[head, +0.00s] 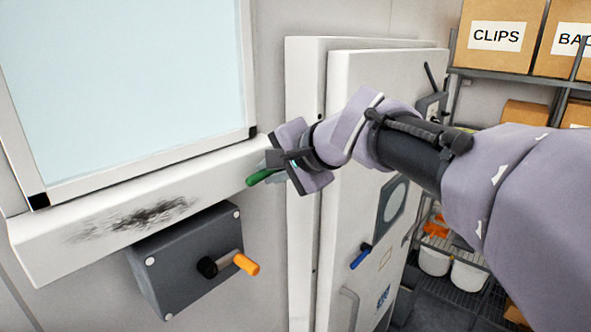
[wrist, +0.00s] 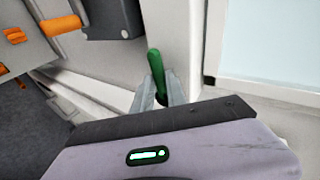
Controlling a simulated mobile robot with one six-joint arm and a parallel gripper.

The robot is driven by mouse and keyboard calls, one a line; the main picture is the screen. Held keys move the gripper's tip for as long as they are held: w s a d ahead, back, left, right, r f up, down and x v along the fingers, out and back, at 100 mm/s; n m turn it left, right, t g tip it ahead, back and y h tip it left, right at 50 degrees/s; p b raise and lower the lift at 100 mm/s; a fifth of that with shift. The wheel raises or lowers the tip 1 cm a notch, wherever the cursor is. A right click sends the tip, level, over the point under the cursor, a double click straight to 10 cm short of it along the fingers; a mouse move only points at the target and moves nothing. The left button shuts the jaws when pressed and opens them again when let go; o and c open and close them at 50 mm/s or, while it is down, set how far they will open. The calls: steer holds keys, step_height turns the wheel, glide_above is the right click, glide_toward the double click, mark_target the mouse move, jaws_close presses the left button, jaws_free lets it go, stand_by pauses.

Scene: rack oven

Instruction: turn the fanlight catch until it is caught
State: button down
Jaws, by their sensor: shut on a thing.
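The green lever of the fanlight catch (head: 259,177) sticks out at the right end of the white sill, below the window's lower right corner. My gripper (head: 275,163) is shut on it, coming from the right. In the wrist view the green lever (wrist: 156,72) stands between the two grey fingers of my gripper (wrist: 160,95), its rounded end past the fingertips. The catch's base is hidden behind my gripper, so I cannot tell whether it is caught. The fanlight pane (head: 130,85) sits in its pale frame with dark corners.
A dark box (head: 180,265) with an orange-handled crank (head: 246,264) is below the sill. A white cabinet (head: 345,240) with a blue handle (head: 360,256) stands right, behind my arm. Shelves with cardboard boxes (head: 500,35) are further right. A dark smudge (head: 150,213) marks the sill.

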steer(key=shift+r+m, duration=0.25)
steer(key=shift+m, duration=0.05)
steer(key=shift+g, duration=0.3)
steer(key=c, duration=1.3)
jaws_free()
steer(key=shift+w, duration=0.1)
steer(key=shift+c, duration=0.2)
